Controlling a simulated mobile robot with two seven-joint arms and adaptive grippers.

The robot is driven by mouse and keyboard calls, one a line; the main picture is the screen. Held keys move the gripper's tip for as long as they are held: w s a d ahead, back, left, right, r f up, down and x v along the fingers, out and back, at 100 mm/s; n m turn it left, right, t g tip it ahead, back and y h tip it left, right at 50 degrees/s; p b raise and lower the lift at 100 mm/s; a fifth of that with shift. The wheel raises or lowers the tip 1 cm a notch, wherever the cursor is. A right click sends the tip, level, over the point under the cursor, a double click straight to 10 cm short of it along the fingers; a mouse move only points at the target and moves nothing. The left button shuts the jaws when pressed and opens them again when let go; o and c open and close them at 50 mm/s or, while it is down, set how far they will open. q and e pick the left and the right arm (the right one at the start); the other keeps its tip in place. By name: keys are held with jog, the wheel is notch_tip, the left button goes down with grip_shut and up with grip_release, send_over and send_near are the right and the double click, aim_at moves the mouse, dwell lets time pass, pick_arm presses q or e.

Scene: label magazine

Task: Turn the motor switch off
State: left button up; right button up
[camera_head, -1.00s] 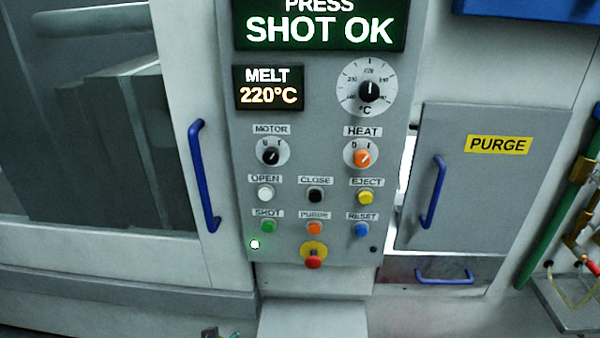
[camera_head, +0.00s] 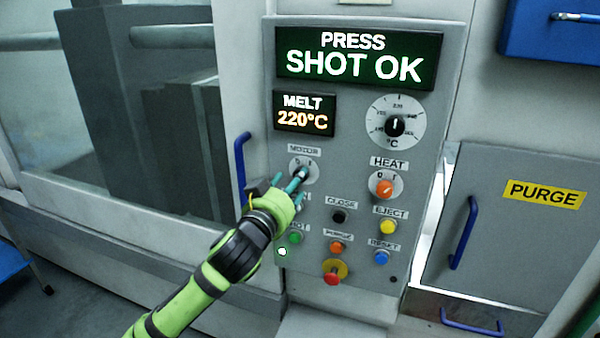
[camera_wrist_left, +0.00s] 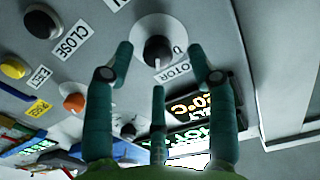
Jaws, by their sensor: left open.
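The motor switch is a black knob on a pale round dial (camera_head: 303,170) on the grey control panel (camera_head: 360,48), under the MOTOR label. In the left wrist view the black motor knob (camera_wrist_left: 158,49) shows between the spread fingers. My left gripper (camera_head: 292,184), with teal fingers on a green arm, is in front of the panel at the motor dial and partly covers the knob. It is open, with nothing between its fingers. In the left wrist view the left gripper (camera_wrist_left: 165,75) has fingers around the knob's picture; I cannot tell whether any touches it. My right gripper is not in view.
The orange heat knob (camera_head: 384,187) is right of the motor dial. Several push buttons sit below, with the red emergency knob (camera_head: 332,278) lowest. A blue door handle (camera_head: 241,170) stands just left of the panel. The PURGE door (camera_head: 510,235) is at right.

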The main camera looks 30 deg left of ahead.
pick_arm(q)
jog(key=p+x, duration=0.1)
jog(key=x, duration=0.2)
jog(key=shift+w, duration=0.35)
grip_shut()
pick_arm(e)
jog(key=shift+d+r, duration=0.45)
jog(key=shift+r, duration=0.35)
